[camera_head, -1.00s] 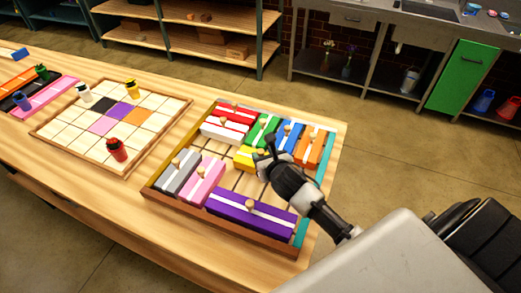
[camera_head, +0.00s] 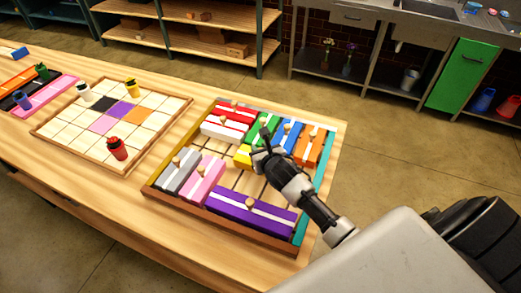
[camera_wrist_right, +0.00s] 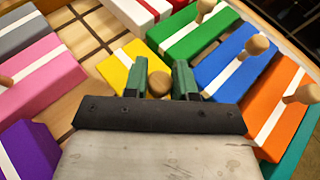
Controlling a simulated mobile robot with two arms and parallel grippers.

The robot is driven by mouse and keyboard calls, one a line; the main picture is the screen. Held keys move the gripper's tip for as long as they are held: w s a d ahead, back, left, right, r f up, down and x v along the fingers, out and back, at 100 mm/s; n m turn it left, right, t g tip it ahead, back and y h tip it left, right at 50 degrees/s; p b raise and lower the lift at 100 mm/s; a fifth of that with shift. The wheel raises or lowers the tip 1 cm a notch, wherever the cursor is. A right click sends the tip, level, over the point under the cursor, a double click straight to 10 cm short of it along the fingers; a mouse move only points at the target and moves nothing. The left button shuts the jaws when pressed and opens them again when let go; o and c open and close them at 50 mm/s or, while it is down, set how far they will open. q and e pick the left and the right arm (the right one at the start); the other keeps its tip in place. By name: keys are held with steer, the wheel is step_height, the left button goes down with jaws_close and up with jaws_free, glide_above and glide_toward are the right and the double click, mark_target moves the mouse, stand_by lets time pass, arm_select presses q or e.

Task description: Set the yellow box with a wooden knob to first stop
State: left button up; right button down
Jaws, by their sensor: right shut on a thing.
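The yellow box (camera_head: 242,157) with a white stripe sits in the wooden sliding-block tray (camera_head: 168,202), partly hidden behind my right gripper. It also shows in the right wrist view (camera_wrist_right: 115,72), with its round wooden knob (camera_wrist_right: 159,84) between the two fingers. My right gripper (camera_head: 262,146) is shut on that knob from above; it also shows in the right wrist view (camera_wrist_right: 160,80). The green box (camera_wrist_right: 192,36) lies just beyond the yellow box, and the blue box (camera_wrist_right: 232,62) is to its right. My left gripper is not in view.
A tile board (camera_head: 60,133) lies to the left.

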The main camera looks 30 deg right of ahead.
steer(key=s+d+p, duration=0.1)
steer(key=s, duration=0.1)
steer(key=s+d+p, duration=0.1)
steer(key=s+d, duration=0.1)
steer(key=s+d+p, duration=0.1)
steer(key=s+d, duration=0.1)
steer(key=shift+s+d, duration=0.1)
steer(key=shift+s, duration=0.3)
steer(key=shift+s+d, duration=0.2)
steer(key=shift+s, duration=0.05)
steer(key=shift+w+f, duration=0.1)
steer(key=shift+a, duration=0.1)
steer(key=c, duration=1.3)
jaws_free()
steer(key=shift+c, duration=0.2)
steer(key=o, duration=0.4)
steer(key=shift+d, duration=0.2)
steer(key=shift+a, duration=0.1)
